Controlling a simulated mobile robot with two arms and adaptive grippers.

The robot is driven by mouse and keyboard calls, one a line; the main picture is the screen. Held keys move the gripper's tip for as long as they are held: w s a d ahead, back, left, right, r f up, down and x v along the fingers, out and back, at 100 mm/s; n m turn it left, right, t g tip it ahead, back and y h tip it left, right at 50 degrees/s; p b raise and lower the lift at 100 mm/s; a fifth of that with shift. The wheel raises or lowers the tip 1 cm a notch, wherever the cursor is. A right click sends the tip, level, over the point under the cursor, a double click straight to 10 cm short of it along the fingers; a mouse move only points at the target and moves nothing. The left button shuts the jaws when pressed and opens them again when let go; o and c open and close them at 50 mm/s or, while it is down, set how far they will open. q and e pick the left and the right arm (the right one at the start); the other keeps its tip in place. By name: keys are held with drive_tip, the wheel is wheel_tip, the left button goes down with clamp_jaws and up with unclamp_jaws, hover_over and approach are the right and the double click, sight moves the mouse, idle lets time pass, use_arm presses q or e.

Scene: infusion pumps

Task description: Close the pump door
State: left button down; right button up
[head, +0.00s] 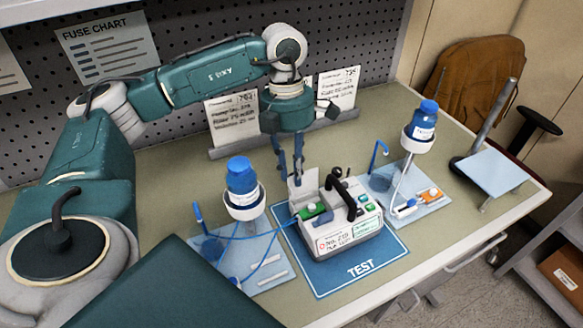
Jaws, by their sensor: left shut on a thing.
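The infusion pump (348,240) is a white box with a black handle and green parts. It stands on a blue mat marked TEST (335,281) in the middle of the bench. Its white door (306,193) stands up, open, at the back left of the pump. My left gripper (294,180) comes down from above behind the pump. Its dark fingers are shut on the door at its upper edge; the exact contact is small and partly hidden. My right gripper is not in view.
A blue-capped bottle in a white holder (244,213) stands left of the pump, with blue tubing. Another bottle (423,121) stands to the right. Cards (338,88) stand behind. A light blue tilted plate (490,172) is near the right edge. Bare bench lies between.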

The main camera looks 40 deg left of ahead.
use_arm(q)
drive_tip(key=shift+s+d+r+t+y+b, duration=0.1)
drive_tip(key=shift+s+d+t+y+b, duration=0.3)
drive_tip(key=shift+d+y+b, duration=0.45)
drive_tip(key=shift+s+d+r+t+y+b, duration=0.15)
drive_tip(key=shift+d+t+y+b, duration=0.35)
drive_tip(key=shift+y, duration=0.55)
drive_tip(key=c, duration=1.7)
unclamp_jaws()
drive_tip(key=shift+s, duration=0.1)
drive_tip(key=shift+o, duration=0.2)
drive_tip(key=v, duration=1.2)
drive_tip(key=shift+o, duration=0.2)
drive_tip(key=shift+s+d, duration=0.1)
drive_tip(key=shift+s, duration=0.05)
